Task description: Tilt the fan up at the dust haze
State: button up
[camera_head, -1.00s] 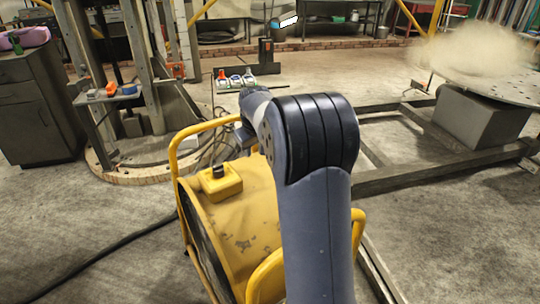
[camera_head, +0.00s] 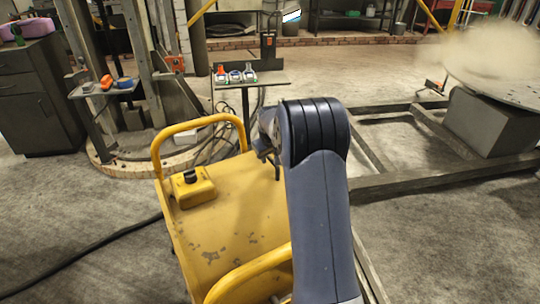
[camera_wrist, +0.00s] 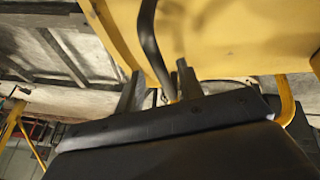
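The fan (camera_head: 235,215) is a worn yellow drum with tubular yellow handles, just ahead of me in the head view. A small yellow box with a black knob (camera_head: 191,180) sits on top. In the wrist view its yellow body (camera_wrist: 215,40) fills the top. A dark bar (camera_wrist: 150,35) runs down from there between the fingers of my gripper (camera_wrist: 160,70). The fingers stand apart, with a gap beside the bar. In the head view my arm hides most of the gripper and the fan's right side. The tan dust haze (camera_head: 478,55) hangs at the upper right.
A round plate (camera_head: 505,88) on a grey block (camera_head: 490,122) lies under the haze, above a low metal frame (camera_head: 440,180). A small stand with tools (camera_head: 250,80) is behind the fan. A black cable (camera_head: 90,255) crosses the floor at left.

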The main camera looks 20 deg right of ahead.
jog(key=shift+c, duration=0.4)
grip_shut()
